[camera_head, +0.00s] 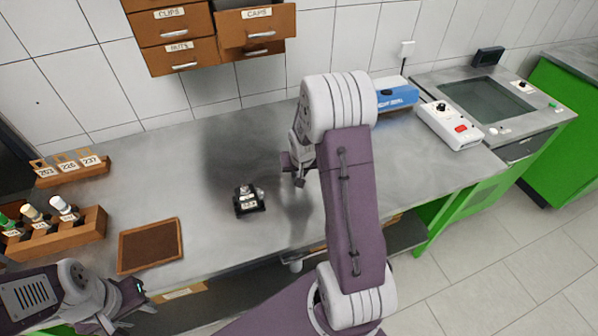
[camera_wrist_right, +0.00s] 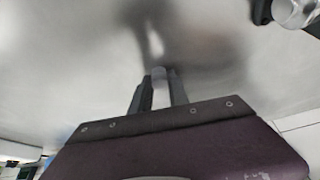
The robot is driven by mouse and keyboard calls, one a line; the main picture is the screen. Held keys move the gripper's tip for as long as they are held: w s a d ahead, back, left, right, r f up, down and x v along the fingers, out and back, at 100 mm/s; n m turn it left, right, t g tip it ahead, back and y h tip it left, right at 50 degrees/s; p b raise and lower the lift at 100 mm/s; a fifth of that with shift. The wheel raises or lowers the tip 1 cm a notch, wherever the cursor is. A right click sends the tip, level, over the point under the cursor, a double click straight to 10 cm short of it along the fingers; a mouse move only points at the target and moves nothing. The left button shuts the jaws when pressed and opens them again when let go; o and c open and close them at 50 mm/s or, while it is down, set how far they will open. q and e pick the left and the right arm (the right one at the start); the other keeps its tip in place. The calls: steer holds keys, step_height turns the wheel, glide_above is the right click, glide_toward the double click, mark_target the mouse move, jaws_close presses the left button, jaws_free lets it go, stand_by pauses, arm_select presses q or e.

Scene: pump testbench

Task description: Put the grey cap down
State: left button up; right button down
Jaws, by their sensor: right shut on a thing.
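My right gripper (camera_wrist_right: 158,92) is shut on a small light-grey piece, the grey cap (camera_wrist_right: 158,73), in the right wrist view. The cap shows between the two dark fingers, above the bare steel bench top. In the head view my right gripper (camera_head: 298,180) is over the middle of the bench, partly hidden by its own arm; the cap cannot be made out there. A small black pump unit (camera_head: 248,199) with a white label and a pale fitting stands left of it, apart. My left gripper (camera_head: 135,300) is open and empty at the lower left, near the bench's front edge.
A brown tray (camera_head: 122,249) lies on the left of the bench (camera_head: 200,150), beside a wooden rack (camera_head: 85,232) of bottles. A blue box (camera_head: 397,94) and a white device (camera_head: 450,126) stand at the right. The open CAPS drawer (camera_head: 257,29) hangs above. Bare steel surrounds the pump unit.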

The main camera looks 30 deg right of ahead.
steer(key=c, duration=1.3)
jaws_free()
steer(key=shift+f, duration=0.15)
steer(key=shift+o, duration=0.2)
